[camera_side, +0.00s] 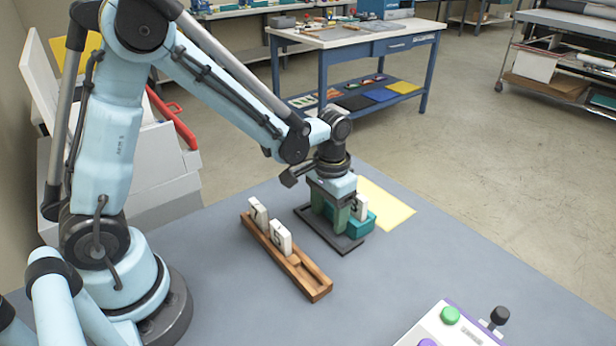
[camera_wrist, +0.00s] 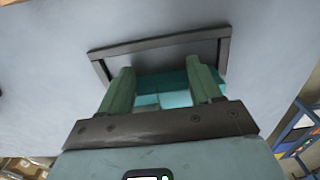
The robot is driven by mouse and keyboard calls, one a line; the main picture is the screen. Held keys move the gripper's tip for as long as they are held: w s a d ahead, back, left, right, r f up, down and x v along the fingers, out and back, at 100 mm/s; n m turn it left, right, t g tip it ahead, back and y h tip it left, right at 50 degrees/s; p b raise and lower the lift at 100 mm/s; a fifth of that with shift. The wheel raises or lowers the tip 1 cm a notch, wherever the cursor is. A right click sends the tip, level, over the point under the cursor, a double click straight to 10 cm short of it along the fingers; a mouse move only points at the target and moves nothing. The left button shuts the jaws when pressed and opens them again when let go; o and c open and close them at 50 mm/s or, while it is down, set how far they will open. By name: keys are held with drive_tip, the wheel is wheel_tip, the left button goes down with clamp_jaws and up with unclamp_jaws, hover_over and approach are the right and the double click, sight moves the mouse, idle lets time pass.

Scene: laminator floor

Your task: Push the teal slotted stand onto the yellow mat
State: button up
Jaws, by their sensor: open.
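The teal slotted stand (camera_side: 361,226) sits at the dark frame (camera_side: 349,245) on the table in the side view, with a white tile (camera_side: 360,206) upright at it. The yellow mat (camera_side: 392,208) lies flat just behind and to the right of the stand; part of it is hidden. My gripper (camera_side: 338,217) is low over the dark frame, right beside the stand, and its green fingers partly hide it. In the wrist view my gripper (camera_wrist: 160,68) is open, with the teal stand (camera_wrist: 165,88) showing between and beyond the fingers. I cannot tell whether they touch it.
A wooden rack (camera_side: 318,287) with two white tiles stands to the left of the frame. A white control box (camera_side: 445,328) with a green button is at the front right. The grey table (camera_side: 400,262) between them is clear.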

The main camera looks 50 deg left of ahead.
drive_tip(key=shift+w, duration=1.15)
drive_tip(key=shift+w, duration=1.2)
drive_tip(key=shift+w, duration=0.15)
drive_tip(key=shift+w, duration=1.15)
drive_tip(key=shift+w, duration=0.15)
drive_tip(key=shift+w, duration=0.85)
drive_tip(key=shift+s, duration=0.25)
